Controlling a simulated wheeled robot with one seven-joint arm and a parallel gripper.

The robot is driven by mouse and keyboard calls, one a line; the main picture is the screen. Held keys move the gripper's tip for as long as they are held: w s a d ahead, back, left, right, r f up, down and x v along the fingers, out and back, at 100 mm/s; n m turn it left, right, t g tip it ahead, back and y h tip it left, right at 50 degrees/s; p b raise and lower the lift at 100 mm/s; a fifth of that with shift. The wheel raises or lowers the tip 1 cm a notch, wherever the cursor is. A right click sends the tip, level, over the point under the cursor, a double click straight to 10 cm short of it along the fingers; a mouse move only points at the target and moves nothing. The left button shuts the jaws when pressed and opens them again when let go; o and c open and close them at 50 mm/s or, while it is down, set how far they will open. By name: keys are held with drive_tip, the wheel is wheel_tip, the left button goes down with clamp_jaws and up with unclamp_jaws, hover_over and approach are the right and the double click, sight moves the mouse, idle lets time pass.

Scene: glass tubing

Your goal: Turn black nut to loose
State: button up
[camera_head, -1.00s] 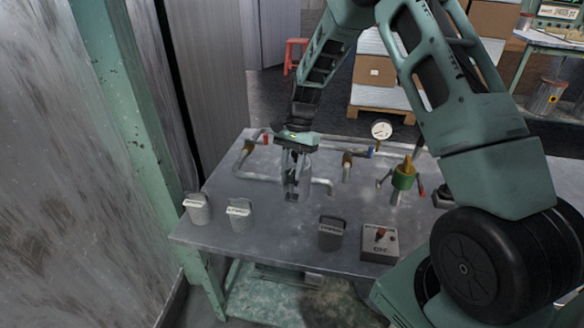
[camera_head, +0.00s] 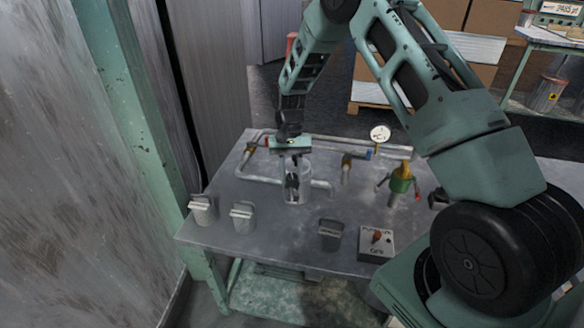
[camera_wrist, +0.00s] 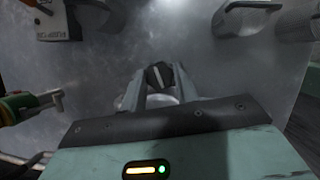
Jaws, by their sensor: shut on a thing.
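The glass tube (camera_head: 299,193) stands upright on the grey table, left of centre in the head view. My gripper (camera_head: 292,182) points down at the tube, its fingers overlapping it in that view. In the wrist view the black nut (camera_wrist: 158,75) sits between the two fingertips of my gripper (camera_wrist: 158,84), which is shut on it. A pale round end shows just behind the nut there. The fingers hide the nut's sides, and its thread cannot be seen.
Grey pipes (camera_head: 258,179) run behind and beside the tube. A green and yellow valve (camera_head: 401,181) stands to the right, with a gauge (camera_head: 380,134) behind. Several grey canisters (camera_head: 331,234) and a switch box (camera_head: 377,241) line the front edge.

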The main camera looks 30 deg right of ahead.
drive_tip(key=shift+n, duration=0.6)
drive_tip(key=shift+w+h, duration=0.1)
drive_tip(key=shift+h, duration=0.2)
drive_tip(key=o, duration=0.7)
drive_tip(key=v, duration=1.7)
drive_tip(key=shift+w+r, duration=0.1)
drive_tip(key=shift+r, duration=0.15)
